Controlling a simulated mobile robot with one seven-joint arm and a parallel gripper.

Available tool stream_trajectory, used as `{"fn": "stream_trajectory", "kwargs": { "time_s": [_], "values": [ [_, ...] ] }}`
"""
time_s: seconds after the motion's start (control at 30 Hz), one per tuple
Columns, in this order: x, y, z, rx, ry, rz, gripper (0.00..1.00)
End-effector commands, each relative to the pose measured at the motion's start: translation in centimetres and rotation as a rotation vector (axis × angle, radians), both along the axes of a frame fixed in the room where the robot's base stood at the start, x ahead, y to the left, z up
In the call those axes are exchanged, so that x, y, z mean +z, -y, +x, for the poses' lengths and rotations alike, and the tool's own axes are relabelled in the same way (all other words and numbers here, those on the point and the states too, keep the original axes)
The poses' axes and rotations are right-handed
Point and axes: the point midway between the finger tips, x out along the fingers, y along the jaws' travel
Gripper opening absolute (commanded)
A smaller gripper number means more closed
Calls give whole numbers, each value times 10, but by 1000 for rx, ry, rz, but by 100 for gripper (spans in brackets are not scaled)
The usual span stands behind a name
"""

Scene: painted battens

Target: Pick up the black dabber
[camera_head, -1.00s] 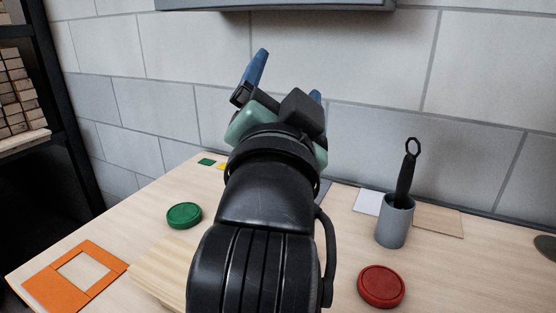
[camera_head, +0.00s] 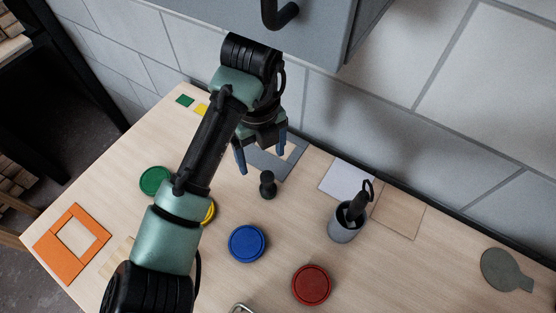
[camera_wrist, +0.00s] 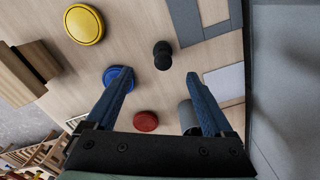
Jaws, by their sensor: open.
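The black dabber (camera_head: 268,185) stands upright on the wooden table, near the grey frame at the back. It also shows in the wrist view (camera_wrist: 162,55), ahead of and between my blue fingers. My gripper (camera_head: 262,160) is open and empty, with its fingers pointing down above and just behind the dabber in the head view. In the wrist view my gripper (camera_wrist: 162,88) has its two fingers wide apart. No contact with the dabber shows.
A blue lid (camera_head: 247,243), a red lid (camera_head: 311,285) and a green lid (camera_head: 155,181) lie around. A yellow lid (camera_wrist: 84,24) is partly behind my arm. A grey cup (camera_head: 345,224) with a black tool stands to the right. An orange frame (camera_head: 72,243) lies left. A grey cabinet (camera_head: 300,40) hangs above.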

Motion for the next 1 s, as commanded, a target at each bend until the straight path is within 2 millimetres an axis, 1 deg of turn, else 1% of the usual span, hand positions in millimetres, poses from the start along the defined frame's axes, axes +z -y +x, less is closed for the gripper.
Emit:
{"fn": "stream_trajectory", "kwargs": {
  "time_s": [0.2, 0.33, 0.4, 0.57, 0.67, 0.83, 0.9, 1.0],
  "values": [
    [-38, 0, -2, -2, -9, 1, 86],
    [-60, 1, -2, -1, -7, 0, 86],
    [-67, 1, -1, -2, -5, 1, 86],
    [-77, 2, -1, -3, -3, 1, 86],
    [-88, 5, -1, -3, -6, 0, 86],
    [-114, 9, 0, -1, -3, 2, 86],
    [-121, 9, 0, -1, -3, 2, 86],
    [-126, 9, 0, -2, 0, 1, 86]
  ]
}}
